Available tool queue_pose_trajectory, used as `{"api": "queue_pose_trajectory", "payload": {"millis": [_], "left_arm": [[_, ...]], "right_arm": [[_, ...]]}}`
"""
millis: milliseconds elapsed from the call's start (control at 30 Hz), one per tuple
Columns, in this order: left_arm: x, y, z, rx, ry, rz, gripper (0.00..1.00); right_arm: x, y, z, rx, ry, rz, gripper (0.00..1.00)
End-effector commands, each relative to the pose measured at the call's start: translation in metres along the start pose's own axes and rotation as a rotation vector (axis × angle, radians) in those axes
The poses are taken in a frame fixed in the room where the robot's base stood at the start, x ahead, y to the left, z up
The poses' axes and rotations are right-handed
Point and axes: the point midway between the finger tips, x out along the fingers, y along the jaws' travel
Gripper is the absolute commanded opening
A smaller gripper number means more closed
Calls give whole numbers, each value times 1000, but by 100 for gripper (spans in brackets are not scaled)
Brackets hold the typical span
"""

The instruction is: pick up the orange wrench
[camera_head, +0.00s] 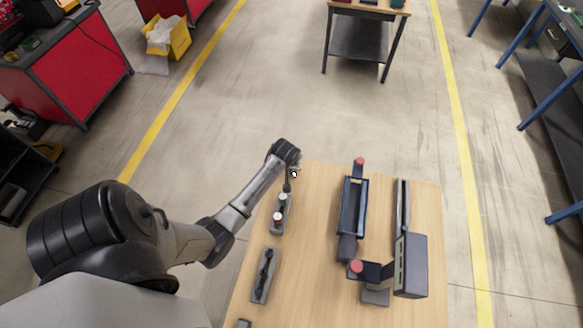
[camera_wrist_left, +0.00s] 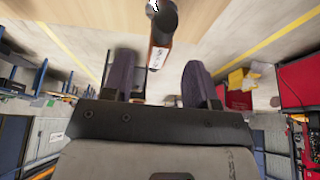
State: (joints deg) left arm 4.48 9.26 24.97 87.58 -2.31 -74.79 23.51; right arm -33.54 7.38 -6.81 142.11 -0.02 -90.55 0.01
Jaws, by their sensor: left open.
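My left gripper (camera_head: 291,170) is at the far left corner of the wooden table. In the left wrist view its two dark fingers (camera_wrist_left: 160,75) are apart, with nothing clamped. A tool with an orange-brown body and pale label (camera_wrist_left: 158,56) shows in the gap between the fingers; it appears to be the orange wrench. A grey round end (camera_wrist_left: 150,14) is at the top of the picture. Whether a finger touches it cannot be told. In the head view the orange colour is not visible, and the gripper partly hides this spot. My right gripper is not in view.
A grey tray with a black tool (camera_head: 263,276) lies nearer. The table's middle (camera_head: 312,230) is clear.

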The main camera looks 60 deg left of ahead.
Motion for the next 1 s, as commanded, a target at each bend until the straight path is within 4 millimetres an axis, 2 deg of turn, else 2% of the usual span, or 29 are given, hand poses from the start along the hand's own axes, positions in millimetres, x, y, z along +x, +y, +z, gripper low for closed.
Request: {"api": "queue_pose_trajectory", "payload": {"millis": [200, 600, 967, 1000], "left_arm": [[9, 0, -1, 1, -1, 0, 53], [51, 2, -4, 1, -1, 0, 53], [56, 2, -4, 2, -1, 0, 53], [56, 2, -4, 2, -1, 0, 50]], "right_arm": [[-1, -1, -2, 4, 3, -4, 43], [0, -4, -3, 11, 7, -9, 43], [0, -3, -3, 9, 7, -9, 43], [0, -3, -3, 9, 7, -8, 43]]}}
